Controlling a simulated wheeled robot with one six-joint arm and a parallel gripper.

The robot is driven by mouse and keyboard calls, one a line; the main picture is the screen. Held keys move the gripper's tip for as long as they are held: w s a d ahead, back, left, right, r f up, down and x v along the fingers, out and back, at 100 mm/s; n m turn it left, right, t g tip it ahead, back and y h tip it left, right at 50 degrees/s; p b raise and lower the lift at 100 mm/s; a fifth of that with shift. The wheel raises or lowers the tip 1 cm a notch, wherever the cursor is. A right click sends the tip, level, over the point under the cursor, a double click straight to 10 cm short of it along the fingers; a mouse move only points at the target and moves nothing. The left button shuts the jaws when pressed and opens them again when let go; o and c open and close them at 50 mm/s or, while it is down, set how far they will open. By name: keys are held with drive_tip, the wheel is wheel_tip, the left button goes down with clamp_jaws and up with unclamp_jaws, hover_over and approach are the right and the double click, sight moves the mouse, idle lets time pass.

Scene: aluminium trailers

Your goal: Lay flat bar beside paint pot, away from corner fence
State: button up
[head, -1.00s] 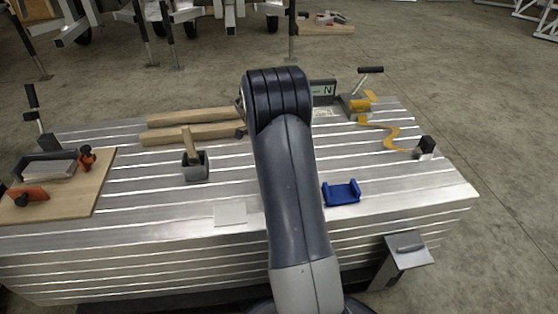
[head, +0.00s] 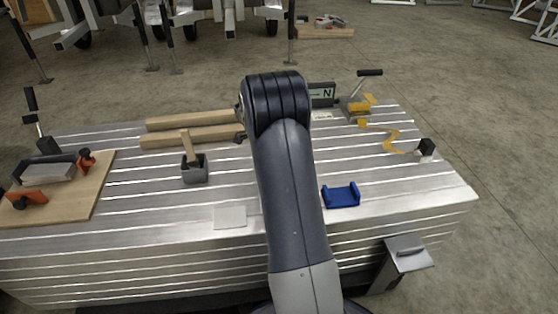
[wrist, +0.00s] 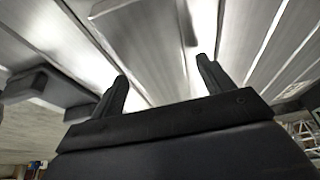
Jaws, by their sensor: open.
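My gripper (wrist: 162,70) is open in the wrist view, with nothing between its two dark fingers and metal slats beyond them. In the head view my arm hides most of it; a small dark part shows left of the arm. I cannot pick out the flat bar with certainty.
Orange clamps (head: 27,198) sit on the wooden board (head: 85,195). Bare slats lie around the pot.

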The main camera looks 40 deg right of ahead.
drive_tip(key=p+v, duration=0.3)
drive_tip(key=v, duration=0.9)
